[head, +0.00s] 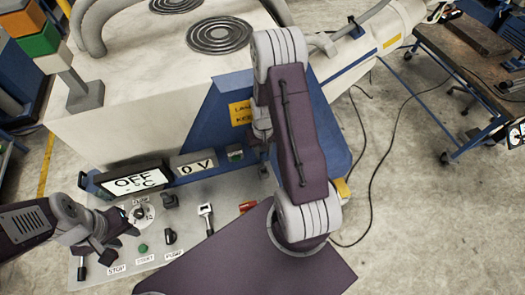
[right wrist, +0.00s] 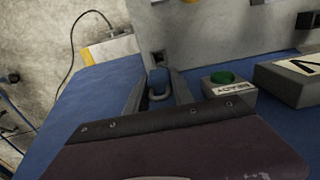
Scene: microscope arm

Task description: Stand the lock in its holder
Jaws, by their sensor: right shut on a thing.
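I cannot tell whether lock and block touch. In the head view my right arm hides most of the right gripper (head: 261,135), and I cannot make out the lock there. My left gripper (head: 106,246) is over the control panel's left part, its jaw opening unclear.
A green button box (right wrist: 228,86) stands just right of the right gripper, with a grey display box (right wrist: 292,80) beyond. A yellow-edged block (right wrist: 108,50) lies left. The control panel (head: 150,262) has several knobs and a display reading OFF (head: 134,181).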

